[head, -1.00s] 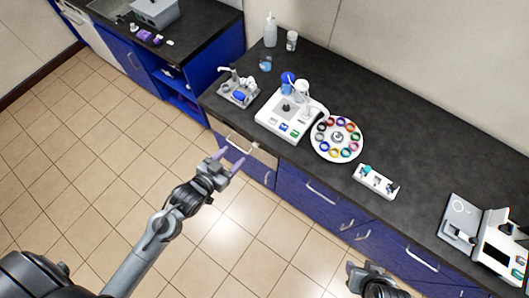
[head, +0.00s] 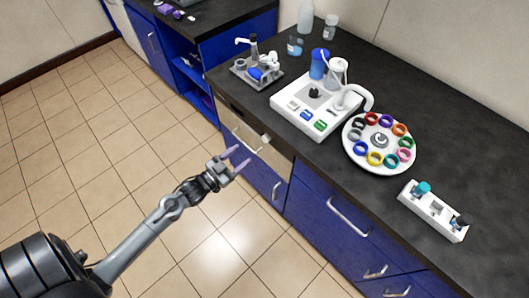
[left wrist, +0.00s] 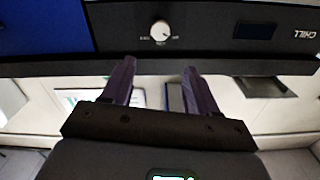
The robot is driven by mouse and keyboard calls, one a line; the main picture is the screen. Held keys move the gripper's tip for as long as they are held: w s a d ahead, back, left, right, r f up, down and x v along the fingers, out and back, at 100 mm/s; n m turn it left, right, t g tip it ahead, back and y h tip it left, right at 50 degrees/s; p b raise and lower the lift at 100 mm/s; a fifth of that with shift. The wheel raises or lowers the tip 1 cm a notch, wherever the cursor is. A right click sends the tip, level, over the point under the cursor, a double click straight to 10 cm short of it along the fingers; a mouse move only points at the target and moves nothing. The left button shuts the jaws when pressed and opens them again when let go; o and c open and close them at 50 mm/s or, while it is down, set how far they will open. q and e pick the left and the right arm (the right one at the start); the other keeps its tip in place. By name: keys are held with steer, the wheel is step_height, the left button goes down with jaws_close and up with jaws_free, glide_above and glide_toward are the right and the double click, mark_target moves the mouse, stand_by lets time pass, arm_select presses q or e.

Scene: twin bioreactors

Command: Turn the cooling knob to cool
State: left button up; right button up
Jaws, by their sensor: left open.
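The cooling knob (head: 266,139) is a small pale knob on the steel-coloured front panel (head: 243,122) under the bench edge. In the left wrist view the knob (left wrist: 160,31) is round and white, with a dark pointer and tiny marks around it. A dark display (left wrist: 256,31) and the word CHILL, upside down, are to its right. My left gripper (head: 241,157) is open and empty, in front of the panel and apart from the knob. Its purple fingers (left wrist: 161,66) point towards the panel, one on either side of the knob's line. My right gripper is not in view.
On the black bench (head: 420,115) stand a white device (head: 290,98), a round tray (head: 353,150) of coloured rings, a white holder (head: 432,212) and a small grey stand (head: 243,75). Blue drawers (head: 335,212) with handles are right of the panel. The tiled floor is clear.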

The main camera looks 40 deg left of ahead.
mark_target(264, 140)
arm_select(q)
steer(key=w+b, duration=0.1)
steer(key=w, duration=0.2)
steer(key=w+d+f+b, duration=0.1)
steer(key=w, duration=0.3)
steer(key=w+b, duration=0.1)
steer(key=w, duration=0.3)
steer(key=shift+d+f+b, duration=0.2)
steer(key=shift+f+b, duration=0.05)
steer(key=shift+b, duration=0.15)
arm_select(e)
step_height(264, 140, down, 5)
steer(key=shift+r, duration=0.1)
arm_select(q)
steer(key=c, duration=1)
steer(key=shift+c, duration=0.2)
